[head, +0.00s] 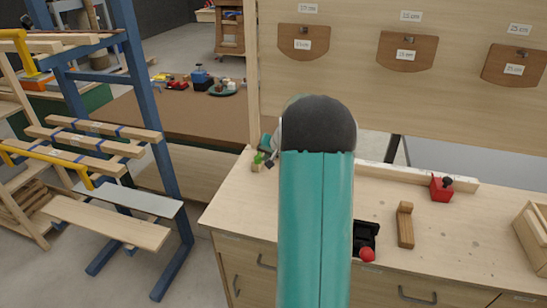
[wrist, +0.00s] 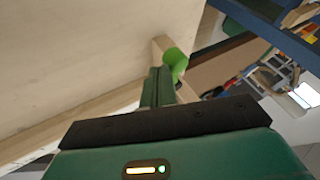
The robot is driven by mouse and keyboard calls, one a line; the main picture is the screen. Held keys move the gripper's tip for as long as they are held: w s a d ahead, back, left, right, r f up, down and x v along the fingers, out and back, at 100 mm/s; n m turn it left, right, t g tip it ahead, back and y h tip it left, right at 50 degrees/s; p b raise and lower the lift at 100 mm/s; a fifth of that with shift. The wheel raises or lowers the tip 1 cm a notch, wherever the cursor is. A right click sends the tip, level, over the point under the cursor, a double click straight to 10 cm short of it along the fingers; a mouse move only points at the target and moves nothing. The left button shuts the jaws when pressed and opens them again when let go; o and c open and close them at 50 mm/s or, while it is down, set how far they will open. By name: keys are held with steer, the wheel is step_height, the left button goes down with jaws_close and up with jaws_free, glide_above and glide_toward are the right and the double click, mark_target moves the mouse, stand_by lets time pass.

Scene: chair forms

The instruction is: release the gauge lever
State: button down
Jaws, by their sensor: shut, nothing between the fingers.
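My gripper (wrist: 158,84) shows in the wrist view with its green fingers together and nothing between them. Just beyond the fingertips is a green knob-like piece (wrist: 175,63) beside a pale wooden block (wrist: 161,46); I cannot tell whether the fingers touch it. In the head view a small green piece (head: 258,157) stands at the bench's back left corner, close to the dark end of my gripper, which my teal arm mostly hides. A black fixture with a red ball (head: 367,254) sits right of my arm, partly hidden. I cannot tell which part is the gauge lever.
The pale workbench (head: 468,236) carries a wooden L-shaped block (head: 405,226), a red block with a black knob (head: 441,189) and a wooden box (head: 535,235) at right. A panel with brown holders (head: 407,51) stands behind. A blue rack (head: 150,120) stands left.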

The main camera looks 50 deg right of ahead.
steer(key=shift+w+a, duration=0.8)
steer(key=shift+a, duration=0.25)
steer(key=shift+s, duration=0.1)
